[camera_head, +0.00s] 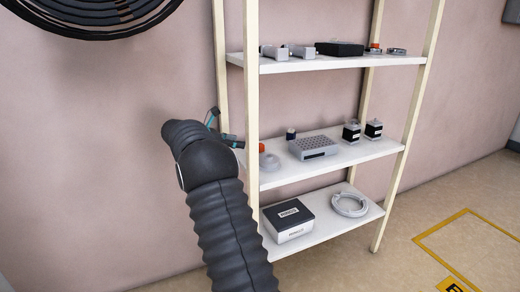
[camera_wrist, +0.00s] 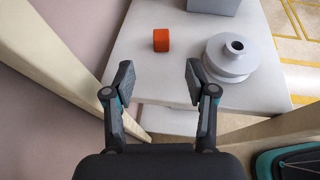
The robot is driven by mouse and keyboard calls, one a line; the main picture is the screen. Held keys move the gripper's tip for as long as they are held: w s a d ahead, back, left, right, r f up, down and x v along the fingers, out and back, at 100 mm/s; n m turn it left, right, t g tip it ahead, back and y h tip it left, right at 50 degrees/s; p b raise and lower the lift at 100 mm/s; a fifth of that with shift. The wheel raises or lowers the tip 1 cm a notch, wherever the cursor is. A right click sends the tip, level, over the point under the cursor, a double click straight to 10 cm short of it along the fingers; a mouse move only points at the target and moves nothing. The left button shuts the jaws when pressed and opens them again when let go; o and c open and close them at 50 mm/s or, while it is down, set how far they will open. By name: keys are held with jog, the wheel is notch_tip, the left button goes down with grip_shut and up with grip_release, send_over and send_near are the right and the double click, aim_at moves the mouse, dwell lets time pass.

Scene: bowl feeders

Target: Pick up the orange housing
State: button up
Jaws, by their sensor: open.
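In the head view the orange housing (camera_head: 262,147) shows as a small orange patch beside the front left post on the middle shelf. There my gripper (camera_head: 241,142) is at the left end of that shelf, and its fingertips are partly hidden by the post.
A grey stepped round part (camera_wrist: 230,58) stands right of the housing. A grey block (camera_wrist: 212,5) lies behind. Cream shelf posts (camera_wrist: 65,50) flank my gripper. In the head view, a perforated grey box (camera_head: 313,147) and two dark-and-silver parts (camera_head: 352,131) share the middle shelf.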

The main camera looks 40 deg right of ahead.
jog(key=x, duration=1.1)
jog(key=shift+s+f, duration=0.1)
jog(key=shift+f, duration=0.15)
jog(key=c, duration=0.9)
